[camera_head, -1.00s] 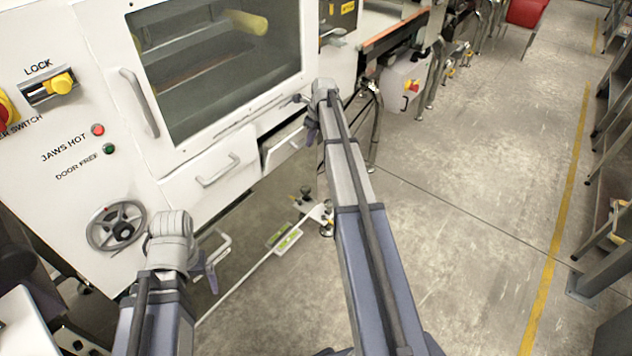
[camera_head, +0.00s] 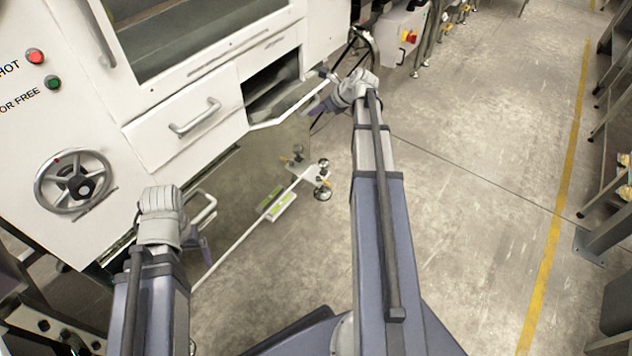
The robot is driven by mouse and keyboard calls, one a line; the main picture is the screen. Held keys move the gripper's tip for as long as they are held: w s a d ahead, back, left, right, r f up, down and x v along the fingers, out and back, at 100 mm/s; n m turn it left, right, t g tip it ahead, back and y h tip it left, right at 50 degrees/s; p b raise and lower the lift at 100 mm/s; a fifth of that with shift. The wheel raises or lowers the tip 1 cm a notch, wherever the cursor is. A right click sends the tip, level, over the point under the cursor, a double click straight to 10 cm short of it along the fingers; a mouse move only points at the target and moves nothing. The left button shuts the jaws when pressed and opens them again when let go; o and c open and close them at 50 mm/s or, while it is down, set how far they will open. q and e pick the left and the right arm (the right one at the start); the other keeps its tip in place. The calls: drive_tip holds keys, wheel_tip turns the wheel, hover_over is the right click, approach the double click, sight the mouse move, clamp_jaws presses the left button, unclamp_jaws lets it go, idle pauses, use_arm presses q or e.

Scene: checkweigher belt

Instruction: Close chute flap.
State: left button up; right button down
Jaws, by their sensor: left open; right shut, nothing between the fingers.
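The chute flap (camera_head: 295,110) is a white panel low on the front of the white machine, right of a drawer-like panel with a bar handle. It stands tilted outward, with a dark gap behind it. My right gripper (camera_head: 316,103) is shut and empty at the flap's right end; I cannot tell whether it touches the flap. My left gripper (camera_head: 197,246) is open and empty, lower left, below the handled panel (camera_head: 186,125) and apart from the flap. My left wrist partly hides its fingers.
A handwheel (camera_head: 75,182) sits on the machine's front at left. A floor-level bar with a green label (camera_head: 277,204) and feet lies below the machine. The concrete floor to the right is open up to a yellow line (camera_head: 558,215), with dark stands beyond.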

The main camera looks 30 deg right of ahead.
wheel_tip(320, 180, down, 15)
drive_tip(key=w+t+y+b, duration=0.25)
drive_tip(key=t+b, duration=0.55)
drive_tip(key=b, duration=2.1)
drive_tip(key=f+p+v, duration=0.1)
drive_tip(key=p+v, duration=0.1)
drive_tip(key=v, duration=0.8)
drive_tip(key=s+a+f+n+g+y+b, duration=0.1)
drive_tip(key=a+f+n+g+y, duration=0.1)
drive_tip(key=a, duration=0.6)
wheel_tip(320, 180, down, 2)
drive_tip(key=shift+s+a+f+n+g, duration=0.25)
drive_tip(key=shift+n+g, duration=0.35)
drive_tip(key=shift+n, duration=0.6)
